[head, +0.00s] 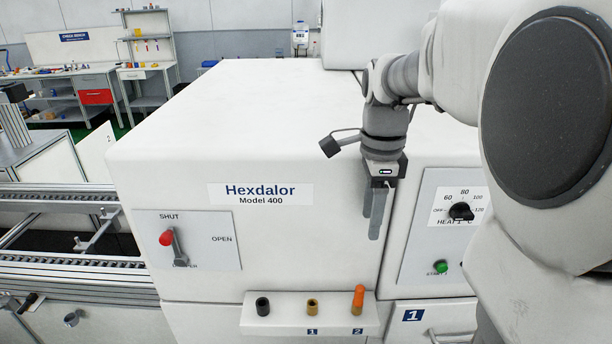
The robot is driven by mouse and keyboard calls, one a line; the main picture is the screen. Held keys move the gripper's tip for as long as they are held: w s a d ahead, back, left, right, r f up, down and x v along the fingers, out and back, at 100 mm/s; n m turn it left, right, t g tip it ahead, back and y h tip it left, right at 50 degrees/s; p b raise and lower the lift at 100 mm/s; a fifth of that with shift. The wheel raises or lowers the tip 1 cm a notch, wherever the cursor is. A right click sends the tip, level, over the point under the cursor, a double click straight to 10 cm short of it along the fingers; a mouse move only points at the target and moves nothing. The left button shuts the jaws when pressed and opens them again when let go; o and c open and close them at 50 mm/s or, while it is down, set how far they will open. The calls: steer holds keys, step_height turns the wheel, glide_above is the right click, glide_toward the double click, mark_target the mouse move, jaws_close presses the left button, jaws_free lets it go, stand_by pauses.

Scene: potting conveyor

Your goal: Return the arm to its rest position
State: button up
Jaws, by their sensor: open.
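My gripper (372,222) hangs at the end of my arm, fingers pointing down, in front of the white Hexdalor Model 400 machine (250,110). It is to the right of the name label and above the small shelf. The fingers overlap in this view, open with nothing seen between them. My arm comes in from the right, and its large link hides part of the machine's right side.
The shelf (285,318) holds a black piece (263,306), a brass-coloured piece (312,307) and an orange piece (358,298). A red-knobbed lever (167,238) and heat dial (461,211) sit on the front. A conveyor (70,263) runs at left. Workbenches (90,84) stand behind.

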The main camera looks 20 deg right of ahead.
steer(key=s+a+n+t, duration=0.5)
steer(key=s+a+n, duration=0.5)
steer(key=n, duration=1.1)
steer(key=shift+s+a+t, duration=0.3)
steer(key=shift+s, duration=0.9)
steer(key=shift+r, duration=0.1)
steer(key=shift+c, duration=0.7)
steer(key=shift+d, duration=0.1)
